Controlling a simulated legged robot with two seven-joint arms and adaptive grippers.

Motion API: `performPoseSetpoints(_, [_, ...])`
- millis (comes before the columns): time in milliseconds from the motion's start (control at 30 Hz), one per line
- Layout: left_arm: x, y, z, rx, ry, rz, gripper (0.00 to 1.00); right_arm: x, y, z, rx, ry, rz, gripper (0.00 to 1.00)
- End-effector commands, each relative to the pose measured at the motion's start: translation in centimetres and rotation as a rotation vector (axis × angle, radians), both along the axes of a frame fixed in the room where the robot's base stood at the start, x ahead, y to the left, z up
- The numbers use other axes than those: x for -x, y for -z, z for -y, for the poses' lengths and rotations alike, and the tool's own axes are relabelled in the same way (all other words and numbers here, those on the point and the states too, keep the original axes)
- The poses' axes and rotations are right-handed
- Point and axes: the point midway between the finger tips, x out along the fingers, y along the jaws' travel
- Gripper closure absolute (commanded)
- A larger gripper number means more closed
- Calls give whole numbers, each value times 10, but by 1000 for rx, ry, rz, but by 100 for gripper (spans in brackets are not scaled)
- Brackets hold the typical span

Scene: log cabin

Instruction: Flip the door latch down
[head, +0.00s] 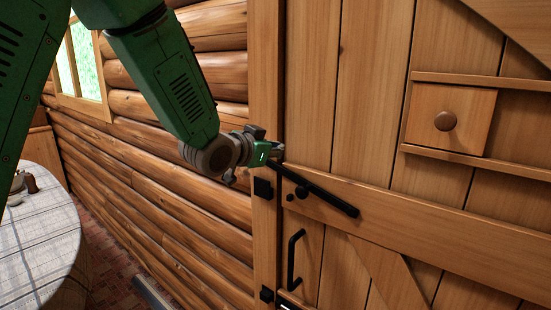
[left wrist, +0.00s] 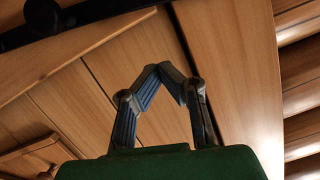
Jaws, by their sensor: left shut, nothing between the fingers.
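The door latch (head: 330,198) is a black bar on the wooden door, pivoting on a round black knob (head: 302,192). It is tilted, with its left end raised above the black catch (head: 263,188) on the door frame and its right end lower. My left gripper (head: 277,151) is shut and empty at the raised left end, partly covering it. I cannot tell whether they touch. In the left wrist view the closed fingertips (left wrist: 166,72) meet in front of the door planks, and a black bar with a round knob (left wrist: 43,16) crosses the upper left. My right gripper is not in view.
A black door handle (head: 294,259) is below the latch. A small wooden hatch with a round knob (head: 445,121) is on the door's upper right. The log wall (head: 160,170) runs left of the frame. A table with a checked cloth (head: 40,240) stands at lower left.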

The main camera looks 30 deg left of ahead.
Motion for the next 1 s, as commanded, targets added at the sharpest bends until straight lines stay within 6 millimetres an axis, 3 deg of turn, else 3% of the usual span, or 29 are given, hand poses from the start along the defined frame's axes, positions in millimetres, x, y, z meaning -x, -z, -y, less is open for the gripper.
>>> performPoseSetpoints(133, [-29,6,1,0,0,-1,100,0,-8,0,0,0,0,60])
performPoseSetpoints(400, [-27,40,-7,1,0,-1,100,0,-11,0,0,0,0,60])
performPoseSetpoints(867, [-28,46,-9,1,-1,1,100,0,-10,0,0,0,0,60])
performPoseSetpoints(1000, [-28,67,-15,7,-3,-1,100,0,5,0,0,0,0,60])
